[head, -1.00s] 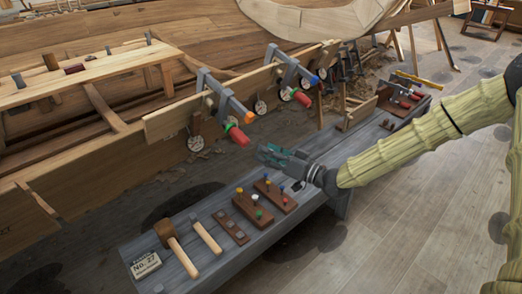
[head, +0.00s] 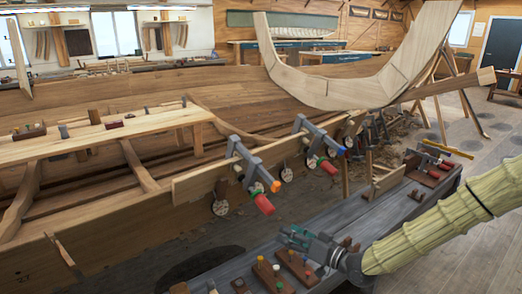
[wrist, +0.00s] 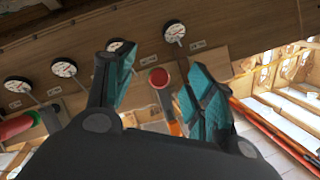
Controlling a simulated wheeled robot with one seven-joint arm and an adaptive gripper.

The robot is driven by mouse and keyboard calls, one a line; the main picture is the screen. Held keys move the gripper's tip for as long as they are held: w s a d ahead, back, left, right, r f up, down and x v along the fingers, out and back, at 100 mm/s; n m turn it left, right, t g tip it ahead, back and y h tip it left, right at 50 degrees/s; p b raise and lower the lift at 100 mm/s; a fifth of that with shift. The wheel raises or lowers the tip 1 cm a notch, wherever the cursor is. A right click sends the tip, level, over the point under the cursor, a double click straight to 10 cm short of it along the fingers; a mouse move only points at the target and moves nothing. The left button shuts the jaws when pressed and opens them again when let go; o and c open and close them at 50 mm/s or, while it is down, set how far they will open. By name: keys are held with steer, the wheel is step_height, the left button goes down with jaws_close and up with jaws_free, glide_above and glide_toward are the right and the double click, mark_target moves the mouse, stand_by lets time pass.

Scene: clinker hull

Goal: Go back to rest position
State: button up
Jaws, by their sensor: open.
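My gripper (head: 294,238) is above the grey bench (head: 362,217) in the head view, beside the wooden hull. In the wrist view my gripper (wrist: 160,85) shows two teal-padded fingers spread apart with nothing between them. Beyond the fingers a red round clamp end (wrist: 159,78) and several dials, such as the dial (wrist: 174,32), show against the hull planking.
Two clamps, one with an orange tip (head: 275,186), grip the hull plank (head: 205,183) just behind my gripper. Peg blocks (head: 297,268) sit on the bench below it. A tool rack (head: 432,167) stands at the bench's far end. The floor at right (head: 490,125) is mostly clear.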

steer(key=s+d+f+m+g+h+p, duration=0.25)
steer(key=s+f+g+h, duration=0.35)
steer(key=s+f, duration=1.4)
steer(key=s+d+f+g+h+p, duration=0.1)
steer(key=s+d+f+h, duration=0.1)
steer(key=s+d, duration=0.2)
steer(key=s+d+f+m+g+h+p, duration=0.1)
steer(key=s+d+f+g+h, duration=0.1)
steer(key=s, duration=0.9)
steer(key=s+d+f+m+g+h+p, duration=0.1)
steer(key=s+d+f+g+h, duration=0.1)
steer(key=s+d, duration=0.4)
steer(key=shift+s+h+p, duration=0.3)
steer(key=shift+s+h, duration=0.5)
steer(key=shift+s, duration=0.1)
